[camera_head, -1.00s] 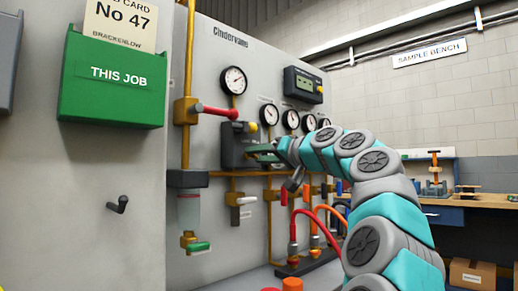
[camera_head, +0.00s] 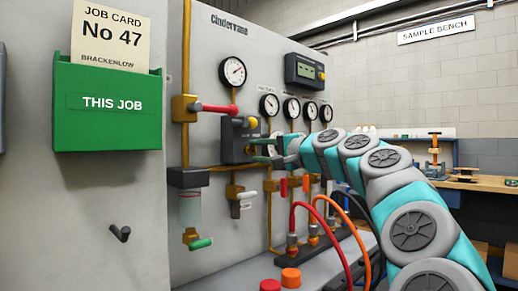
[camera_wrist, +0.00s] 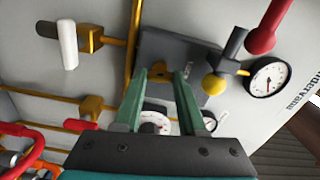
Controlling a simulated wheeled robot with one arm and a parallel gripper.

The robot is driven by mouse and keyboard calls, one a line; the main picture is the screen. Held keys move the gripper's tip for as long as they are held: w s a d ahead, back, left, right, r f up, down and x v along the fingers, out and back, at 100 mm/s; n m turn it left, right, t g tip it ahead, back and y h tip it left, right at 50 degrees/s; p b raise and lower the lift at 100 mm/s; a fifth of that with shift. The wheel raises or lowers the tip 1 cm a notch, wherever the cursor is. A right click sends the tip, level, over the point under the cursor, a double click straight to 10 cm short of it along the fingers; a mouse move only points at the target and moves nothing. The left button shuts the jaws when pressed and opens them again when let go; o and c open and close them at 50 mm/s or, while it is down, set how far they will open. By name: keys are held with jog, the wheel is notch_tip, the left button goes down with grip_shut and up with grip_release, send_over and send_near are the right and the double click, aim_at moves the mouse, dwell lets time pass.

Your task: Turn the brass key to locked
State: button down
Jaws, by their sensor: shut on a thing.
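My gripper (camera_head: 255,150) reaches to the front of a dark grey lock box (camera_head: 229,138) on the large grey panel. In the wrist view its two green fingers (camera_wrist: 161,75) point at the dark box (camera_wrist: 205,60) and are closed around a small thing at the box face. That thing sits where the brass key would be, but the fingertips and shadow cover most of it. I cannot read the key's angle or a locked mark. A yellow knob (camera_wrist: 213,84) stands beside the box, apart from the fingers.
A red-handled lever (camera_head: 218,109) and a pressure gauge (camera_head: 232,71) sit above the box. A white-handled valve (camera_head: 243,194) hangs below. A green job card holder (camera_head: 108,105) is at the left. Red and orange hoses (camera_head: 318,235) rise at the lower right.

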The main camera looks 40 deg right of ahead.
jog(key=shift+m, duration=1)
jog(key=shift+c, duration=2.4)
grip_release()
jog(key=s+b, duration=0.1)
jog(key=s, duration=0.6)
jog(key=shift+s+d, duration=0.35)
jog(key=shift+s, duration=0.05)
